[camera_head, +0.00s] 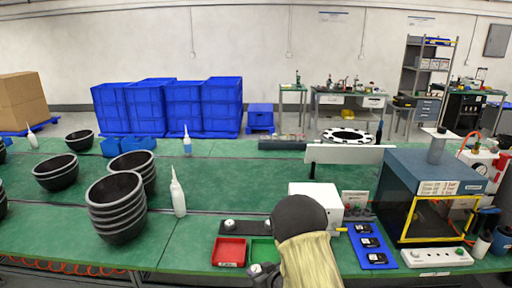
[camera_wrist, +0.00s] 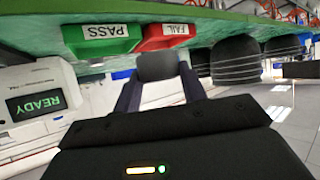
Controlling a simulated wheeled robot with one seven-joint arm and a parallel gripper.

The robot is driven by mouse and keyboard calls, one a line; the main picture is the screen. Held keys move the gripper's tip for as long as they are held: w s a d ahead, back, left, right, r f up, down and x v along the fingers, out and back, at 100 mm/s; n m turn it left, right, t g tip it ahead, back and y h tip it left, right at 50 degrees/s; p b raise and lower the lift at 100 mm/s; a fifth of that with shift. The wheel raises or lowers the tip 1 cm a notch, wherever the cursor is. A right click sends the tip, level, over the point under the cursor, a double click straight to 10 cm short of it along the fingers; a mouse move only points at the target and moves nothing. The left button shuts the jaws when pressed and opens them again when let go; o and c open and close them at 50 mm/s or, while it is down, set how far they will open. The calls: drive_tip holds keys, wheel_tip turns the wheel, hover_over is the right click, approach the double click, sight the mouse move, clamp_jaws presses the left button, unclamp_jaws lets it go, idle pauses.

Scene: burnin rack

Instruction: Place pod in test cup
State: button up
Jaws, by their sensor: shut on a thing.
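In the wrist view my gripper (camera_wrist: 158,84) is shut on a dark grey, rounded block, taken as the pod (camera_wrist: 158,67), which sits between the two fingertips. The pod appears off the table, in front of the red and green bins. In the head view my arm covers the middle front, and the held pod cannot be made out there. I cannot clearly pick out the test cup. A white tester (camera_head: 318,202) stands behind my arm; its READY screen (camera_wrist: 36,104) shows at the left of the wrist view.
A red FAIL bin (camera_head: 229,252) and green PASS bin (camera_head: 264,251) sit at the front edge. A blue tray (camera_head: 381,260) with black square pieces lies right, beside a blue cabinet (camera_head: 405,190) with a yellow frame. Stacked black bowls (camera_head: 117,207) and a white bottle (camera_head: 178,196) stand left.

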drive_tip(key=s+d+f+m+t+h, duration=0.1)
drive_tip(key=s+d+f+m+h, duration=0.2)
drive_tip(key=d, duration=0.4)
drive_tip(key=s+d+f+m+t+h, duration=0.1)
drive_tip(key=s+d+f+m+h, duration=0.2)
drive_tip(key=d, duration=0.4)
drive_tip(key=shift+s+d+m+h, duration=0.3)
drive_tip(key=shift+s, duration=0.4)
drive_tip(key=shift+f, duration=0.1)
drive_tip(key=s+f, duration=0.4)
drive_tip(key=f, duration=0.1)
drive_tip(key=shift+s+f, duration=0.15)
drive_tip(key=shift+f, duration=0.1)
drive_tip(key=shift+d, duration=0.1)
